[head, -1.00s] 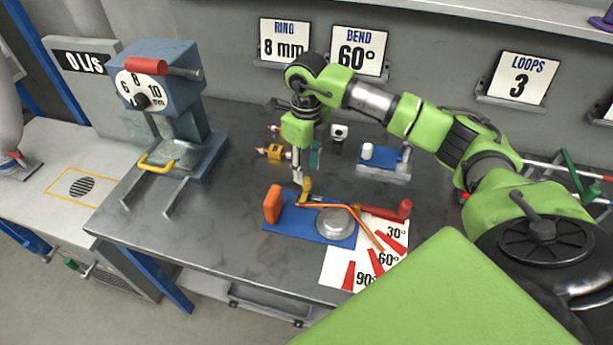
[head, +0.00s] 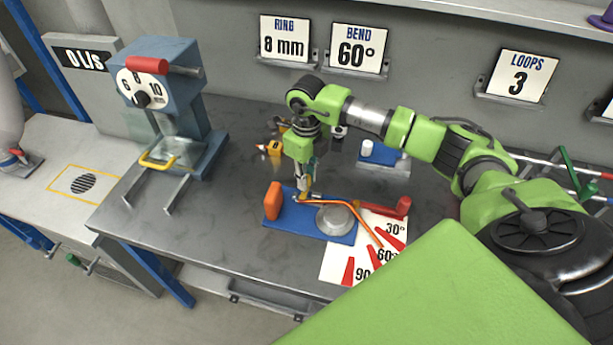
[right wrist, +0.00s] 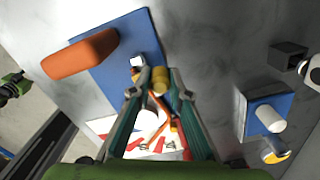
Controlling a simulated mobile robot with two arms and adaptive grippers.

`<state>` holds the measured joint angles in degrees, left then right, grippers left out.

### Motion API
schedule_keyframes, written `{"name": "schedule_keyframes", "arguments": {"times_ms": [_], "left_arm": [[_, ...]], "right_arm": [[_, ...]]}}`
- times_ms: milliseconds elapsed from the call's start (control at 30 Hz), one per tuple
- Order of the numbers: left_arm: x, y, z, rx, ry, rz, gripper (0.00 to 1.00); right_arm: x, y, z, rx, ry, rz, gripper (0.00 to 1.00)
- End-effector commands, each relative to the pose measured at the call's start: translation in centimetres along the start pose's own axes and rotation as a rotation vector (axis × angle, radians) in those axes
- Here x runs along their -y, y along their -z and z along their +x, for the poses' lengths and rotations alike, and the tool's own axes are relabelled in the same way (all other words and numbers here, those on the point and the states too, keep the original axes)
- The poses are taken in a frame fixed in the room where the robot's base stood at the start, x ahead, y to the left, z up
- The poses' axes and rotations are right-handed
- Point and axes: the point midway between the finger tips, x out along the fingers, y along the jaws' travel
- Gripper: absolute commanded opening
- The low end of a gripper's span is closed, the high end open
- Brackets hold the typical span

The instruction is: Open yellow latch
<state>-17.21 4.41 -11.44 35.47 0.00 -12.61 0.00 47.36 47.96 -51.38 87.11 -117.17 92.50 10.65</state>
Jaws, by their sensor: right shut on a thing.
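The yellow latch (right wrist: 159,80) sits on the blue bending jig (head: 285,229). In the right wrist view it is a short yellow cylinder between my right gripper's fingertips (right wrist: 160,84). My right gripper (head: 304,191) reaches down from above and is shut on the latch. In the head view the fingers mostly hide the latch. An orange rod (head: 352,205) runs from beside the latch past a round grey metal disc (head: 334,219). My left gripper is not in view.
An orange block (head: 273,201) stands at the jig's left end and a red handle (head: 402,207) at its right. A white angle sheet (head: 340,265) lies in front. A blue machine with a yellow handle (head: 158,161) stands left. The grey table between is clear.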

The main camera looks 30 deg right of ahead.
Motion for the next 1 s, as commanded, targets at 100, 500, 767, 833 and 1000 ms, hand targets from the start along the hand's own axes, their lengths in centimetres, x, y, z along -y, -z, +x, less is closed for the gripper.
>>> {"name": "schedule_keyframes", "arguments": {"times_ms": [100,500,767,833,1000], "left_arm": [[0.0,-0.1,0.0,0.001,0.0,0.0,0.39],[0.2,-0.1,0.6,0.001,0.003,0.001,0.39],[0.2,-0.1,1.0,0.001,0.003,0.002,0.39],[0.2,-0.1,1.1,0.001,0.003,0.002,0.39],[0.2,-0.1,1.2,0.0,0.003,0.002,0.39]], "right_arm": [[0.0,0.0,0.0,0.001,0.0,0.009,0.0],[0.1,-0.1,0.0,0.002,0.001,0.201,0.0],[0.1,-0.1,0.0,0.003,0.0,0.441,0.0],[0.1,-0.1,-0.1,0.003,0.0,0.508,0.0],[0.1,-0.1,-0.1,0.003,0.0,0.67,0.0]]}}
